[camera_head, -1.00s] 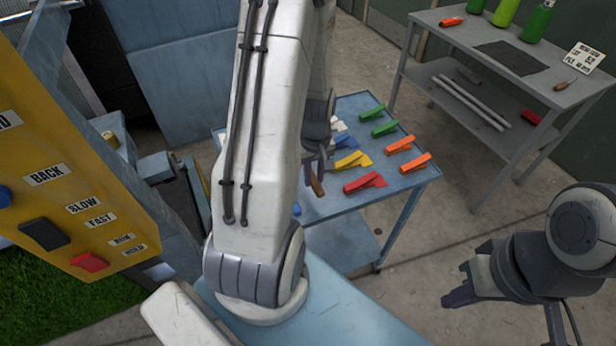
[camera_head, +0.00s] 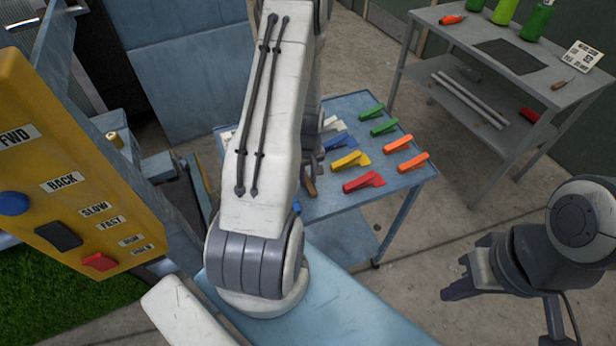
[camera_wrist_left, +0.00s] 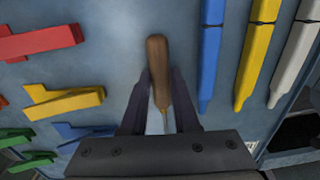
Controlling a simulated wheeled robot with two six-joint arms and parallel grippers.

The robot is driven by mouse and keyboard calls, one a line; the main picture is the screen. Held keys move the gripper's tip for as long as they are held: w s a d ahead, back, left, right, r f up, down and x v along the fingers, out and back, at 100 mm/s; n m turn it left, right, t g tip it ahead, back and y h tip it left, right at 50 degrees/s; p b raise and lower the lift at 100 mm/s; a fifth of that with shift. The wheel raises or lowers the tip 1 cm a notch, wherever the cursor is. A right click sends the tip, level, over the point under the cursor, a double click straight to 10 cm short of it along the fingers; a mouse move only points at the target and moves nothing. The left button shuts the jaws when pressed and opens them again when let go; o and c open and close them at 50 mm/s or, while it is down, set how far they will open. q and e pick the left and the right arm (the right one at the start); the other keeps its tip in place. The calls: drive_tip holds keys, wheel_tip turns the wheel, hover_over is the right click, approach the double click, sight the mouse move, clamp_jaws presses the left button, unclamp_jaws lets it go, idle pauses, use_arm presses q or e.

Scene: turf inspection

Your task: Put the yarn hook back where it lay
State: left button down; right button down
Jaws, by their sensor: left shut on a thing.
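The yarn hook (camera_wrist_left: 157,62) has a brown wooden handle and a thin metal shank. My left gripper (camera_wrist_left: 160,98) is shut on it, with the handle pointing away from the wrist, over the blue cart top (camera_wrist_left: 115,50). I cannot tell whether the hook touches the cart top. In the head view the handle (camera_head: 309,187) shows at the left side of the cart (camera_head: 335,205), while my left arm hides most of that gripper. My right gripper (camera_head: 470,276) hangs at the lower right, clear of the cart; its jaw opening is unclear.
Red (camera_head: 363,182), yellow (camera_head: 350,160), blue, green and orange clips lie on the cart. Blue, yellow and white markers (camera_wrist_left: 211,55) lie right of the hook in the wrist view. A grey bench (camera_head: 480,40) holds bottles and another wooden-handled tool (camera_head: 562,84). A yellow control panel (camera_head: 70,150) stands left.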

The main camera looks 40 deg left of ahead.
use_arm(q)
drive_tip(key=shift+f, duration=0.2)
drive_tip(key=c, duration=0.7)
unclamp_jaws()
drive_tip(key=shift+o, duration=0.2)
drive_tip(key=shift+r, duration=0.15)
